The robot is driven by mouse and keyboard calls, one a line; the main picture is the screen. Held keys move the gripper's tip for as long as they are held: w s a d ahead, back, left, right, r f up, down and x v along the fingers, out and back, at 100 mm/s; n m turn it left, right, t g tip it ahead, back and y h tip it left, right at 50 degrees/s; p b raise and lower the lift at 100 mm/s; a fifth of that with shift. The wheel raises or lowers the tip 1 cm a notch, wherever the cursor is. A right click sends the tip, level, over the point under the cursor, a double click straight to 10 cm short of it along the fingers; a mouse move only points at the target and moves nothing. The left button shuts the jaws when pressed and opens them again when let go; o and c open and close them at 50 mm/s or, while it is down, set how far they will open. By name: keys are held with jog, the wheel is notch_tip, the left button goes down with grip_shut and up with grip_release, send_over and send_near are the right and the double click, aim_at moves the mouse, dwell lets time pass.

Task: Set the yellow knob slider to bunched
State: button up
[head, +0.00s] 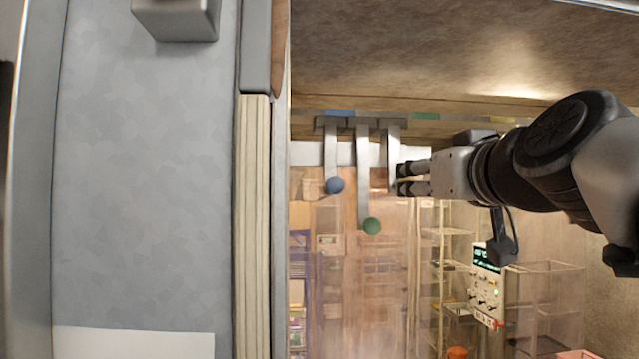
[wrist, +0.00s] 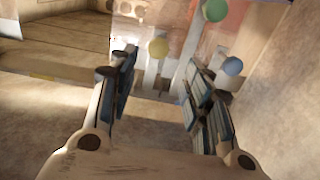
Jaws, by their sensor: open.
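The yellow knob (wrist: 158,48) shows in the wrist view at the end of a pale strip, between the lines of my two fingers. My gripper (wrist: 172,75) is open around that line; I cannot tell whether a finger touches the strip. In the head view my gripper (head: 402,179) is at the third hanging strip (head: 394,150), and the yellow knob is hidden there. The strip hangs from a rail (head: 360,121) beside two others. A yellow mark (head: 502,120) is on the ledge further right.
The blue knob (head: 335,185) and green knob (head: 372,226) hang close to the left of my gripper. Blue (head: 340,113) and green (head: 426,115) marks are on the ledge. A control panel (head: 487,284) and wire shelves stand below right. A grey door panel (head: 145,200) fills the left.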

jog(key=shift+s+d, duration=0.1)
jog(key=shift+s, duration=1.25)
jog(key=s+a+f+g, duration=0.2)
jog(key=f, duration=0.7)
jog(key=s+a+f+g+y, duration=0.1)
jog(key=s+a+f+g, duration=0.15)
jog(key=f, duration=0.55)
jog(key=s+a+f+g, duration=0.1)
jog(key=s+f+g, duration=0.15)
jog(key=f, duration=0.65)
jog(key=s+f+g+h+b, duration=0.1)
jog(key=s+f+g, duration=0.1)
jog(key=s+f, duration=0.35)
jog(key=s+f+g, duration=0.2)
jog(key=s+f, duration=0.1)
jog(key=f, duration=0.6)
jog(key=s+f+g+h+b, duration=0.1)
jog(key=s+f, duration=0.4)
jog(key=f, duration=0.2)
notch_tip(320, 180, down, 27)
jog(key=s+g+b, duration=0.1)
jog(key=b, duration=2.3)
jog(key=shift+d+r, duration=0.15)
jog(key=shift+d, duration=0.3)
